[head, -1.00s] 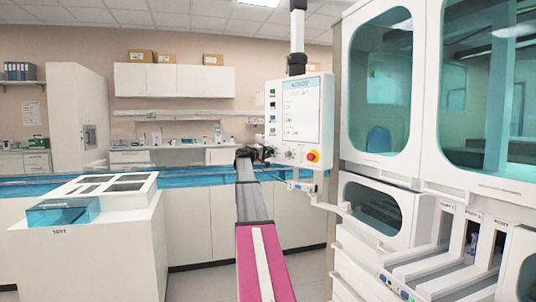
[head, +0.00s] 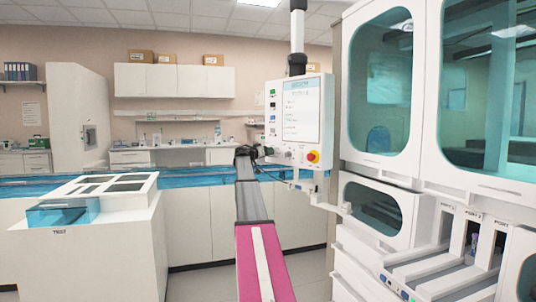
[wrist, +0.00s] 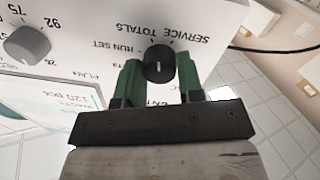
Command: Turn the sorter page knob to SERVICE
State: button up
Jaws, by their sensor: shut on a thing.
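The black page knob (wrist: 158,64) is on the white panel in the wrist view, with a short white line on its face. The printed words RUN SET, TOTALS and SERVICE sit around it, upside down in this view. My gripper (wrist: 158,68) has its green fingers on either side of the knob and is shut on it. In the head view my gripper (head: 262,153) is at the lower left of the control panel (head: 277,85), and the knob is too small to make out there. I cannot tell for certain which word the line marks.
A grey knob (wrist: 27,45) with a number scale is beside it in the wrist view. A red stop button (head: 313,156) with a yellow surround is on the panel's lower right. The big white cabinet (head: 428,90) stands to the right, and a white bench (head: 100,240) to the left.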

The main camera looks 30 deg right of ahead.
jog(key=m, duration=0.5)
jog(key=shift+m, duration=0.3)
dwell(0.4)
jog(key=o, duration=0.9)
jog(key=shift+a, duration=0.1)
jog(key=a, duration=0.3)
jog(key=s+a, duration=0.1)
jog(key=a, duration=0.6)
jog(key=shift+s+a+r, duration=0.1)
jog(key=shift+s+a, duration=0.15)
jog(key=shift+s, duration=0.05)
